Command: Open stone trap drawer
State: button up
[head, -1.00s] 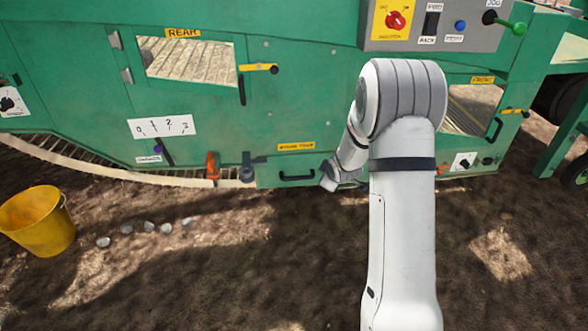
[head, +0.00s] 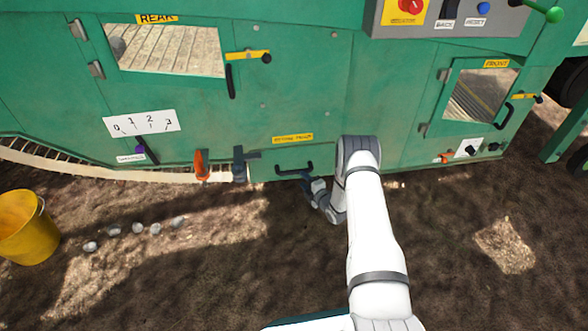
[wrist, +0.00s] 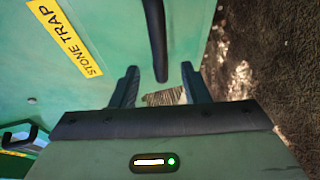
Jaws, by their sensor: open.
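The stone trap drawer (head: 265,167) is a green panel low on the machine, under a yellow label (head: 292,139). It looks closed, flush with the machine's side. Its black handle (head: 294,168) is a horizontal bar. My gripper (head: 306,178) is at the handle's right end, close in front of the panel. In the wrist view, the handle (wrist: 155,40) points down between the two fingers of my open gripper (wrist: 160,72). The handle's end lies about level with the fingertips, and there is a gap on both sides. I cannot tell how deep the handle sits between them.
An orange lever (head: 201,165) and a dark grey latch (head: 239,164) are left of the drawer. A yellow bucket (head: 28,228) and several stones (head: 138,228) are on the dirt at left. The ground in front of the drawer is clear.

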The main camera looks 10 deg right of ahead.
aim_at(296, 173)
jog(key=b+x, duration=0.3)
jog(key=x, duration=0.4)
jog(key=shift+w+a, duration=0.15)
jog(key=shift+w, duration=0.1)
jog(key=shift+c, duration=0.4)
grip_shut()
